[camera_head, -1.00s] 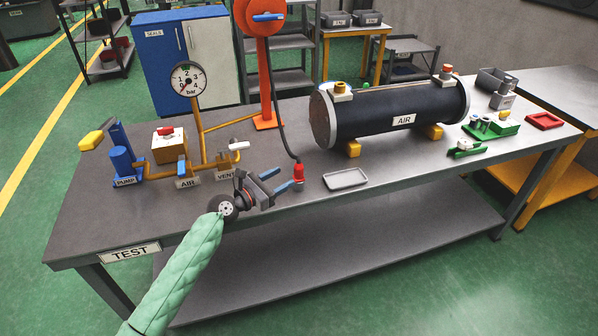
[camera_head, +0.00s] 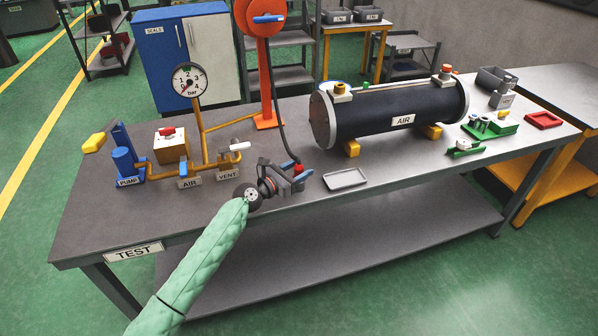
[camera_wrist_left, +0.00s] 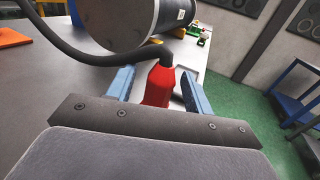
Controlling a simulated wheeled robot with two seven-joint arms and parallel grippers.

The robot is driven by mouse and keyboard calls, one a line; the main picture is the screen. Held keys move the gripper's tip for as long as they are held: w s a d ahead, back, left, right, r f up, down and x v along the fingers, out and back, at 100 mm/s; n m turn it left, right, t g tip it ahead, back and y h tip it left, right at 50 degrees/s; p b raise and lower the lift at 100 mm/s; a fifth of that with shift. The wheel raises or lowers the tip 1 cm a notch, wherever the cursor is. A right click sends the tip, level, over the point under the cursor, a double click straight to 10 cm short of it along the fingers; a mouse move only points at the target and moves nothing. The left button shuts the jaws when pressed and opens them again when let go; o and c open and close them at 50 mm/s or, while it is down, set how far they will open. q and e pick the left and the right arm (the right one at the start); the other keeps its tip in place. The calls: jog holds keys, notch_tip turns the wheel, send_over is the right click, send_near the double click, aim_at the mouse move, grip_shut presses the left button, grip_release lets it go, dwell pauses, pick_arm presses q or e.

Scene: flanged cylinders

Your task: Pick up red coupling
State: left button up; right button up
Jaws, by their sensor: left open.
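The red coupling (camera_head: 298,168) stands on the table at the end of a dark hose. In the left wrist view the red coupling (camera_wrist_left: 158,84) shows between the two blue fingers, with the hose running off to the upper left. My left gripper (camera_head: 296,173) is open around or just in front of the coupling; its blue fingers (camera_wrist_left: 160,85) lie to either side of it. I cannot tell whether they touch it. The gripper partly hides the coupling's lower part in the head view. My right gripper is not in view.
The black air tank (camera_head: 390,105) lies behind and to the right. A small grey tray (camera_head: 345,179) sits just right of the coupling. The orange hose post (camera_head: 266,80) stands behind. Pump and valve piping with a gauge (camera_head: 189,81) is to the left.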

aim_at(299, 164)
pick_arm(q)
jog(key=shift+c, duration=0.2)
jog(key=c, duration=1.1)
jog(key=shift+o, duration=0.2)
jog(key=shift+r, duration=0.1)
